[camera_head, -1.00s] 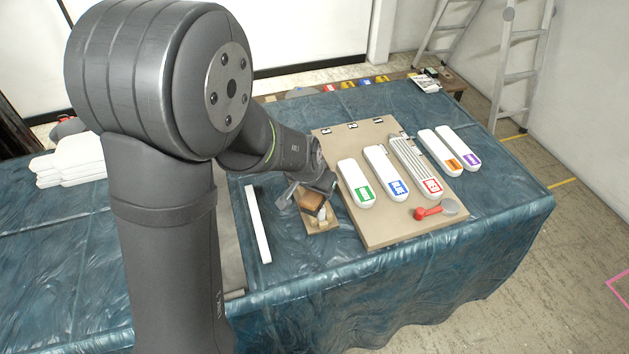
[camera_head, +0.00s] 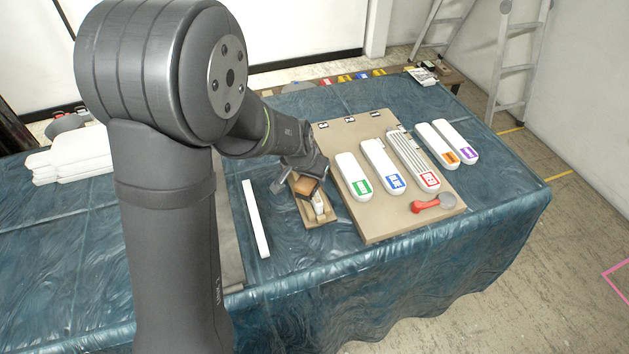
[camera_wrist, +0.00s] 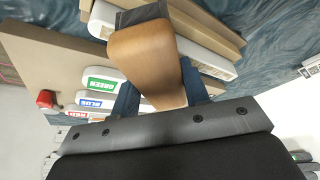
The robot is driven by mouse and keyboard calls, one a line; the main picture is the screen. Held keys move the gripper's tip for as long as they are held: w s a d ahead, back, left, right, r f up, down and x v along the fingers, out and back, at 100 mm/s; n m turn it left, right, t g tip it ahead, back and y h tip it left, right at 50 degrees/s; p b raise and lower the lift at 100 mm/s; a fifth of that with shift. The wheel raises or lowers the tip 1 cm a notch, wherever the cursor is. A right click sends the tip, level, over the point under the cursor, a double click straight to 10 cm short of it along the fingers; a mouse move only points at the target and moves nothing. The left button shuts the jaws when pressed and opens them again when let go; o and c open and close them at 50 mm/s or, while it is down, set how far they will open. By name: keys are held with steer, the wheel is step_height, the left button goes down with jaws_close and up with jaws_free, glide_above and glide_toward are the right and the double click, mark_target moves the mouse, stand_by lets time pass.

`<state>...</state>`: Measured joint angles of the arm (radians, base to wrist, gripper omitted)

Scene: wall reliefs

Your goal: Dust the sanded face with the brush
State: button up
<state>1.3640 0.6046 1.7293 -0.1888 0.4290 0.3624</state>
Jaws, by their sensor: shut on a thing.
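My gripper (camera_wrist: 160,95) is shut on a brown wooden block (camera_wrist: 148,60) with a dark grey end. In the head view the block (camera_head: 307,187) is at the small tan tray (camera_head: 318,222); I cannot tell whether it touches it. White rounded pieces labelled green (camera_head: 352,175), blue (camera_head: 381,165) and red (camera_head: 411,158) lie on a tan board (camera_head: 385,225). The red one has long grooves. I cannot tell which face is sanded.
A red-handled tool (camera_head: 430,204) lies at the board's near right corner. Two white pieces, orange-labelled (camera_head: 436,144) and purple-labelled (camera_head: 456,140), lie right of the board. A white strip (camera_head: 256,220) lies left of the tray. White slabs (camera_head: 70,160) are stacked at far left.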

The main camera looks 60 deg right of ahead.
steer(key=shift+w+d, duration=5.35)
steer(key=shift+w, duration=0.05)
steer(key=shift+d+r, duration=0.1)
steer(key=shift+r, duration=0.1)
step_height(320, 180, up, 8)
steer(key=shift+w+f, duration=0.1)
steer(key=shift+f, duration=0.05)
steer(key=w+a+f+n+t+y, duration=0.1)
steer(key=w+a+f+n+t, duration=0.3)
steer(key=w+a, duration=1.1)
steer(key=w+a+f+n+g, duration=0.15)
steer(key=w+a+n, duration=0.35)
steer(key=w+a, duration=0.95)
steer(key=w+a+f+n+y, duration=0.1)
steer(key=a+n, duration=0.2)
steer(key=a, duration=0.9)
steer(key=w+a+f+n+t+y, duration=0.1)
steer(key=a+f+n, duration=0.1)
steer(key=a, duration=1)
steer(key=w+a+f+n+t+y, duration=0.1)
steer(key=a+n, duration=0.3)
steer(key=a, duration=0.8)
steer(key=shift+w+a+f, duration=0.2)
steer(key=shift+a+f, duration=0.1)
steer(key=shift+f, duration=0.45)
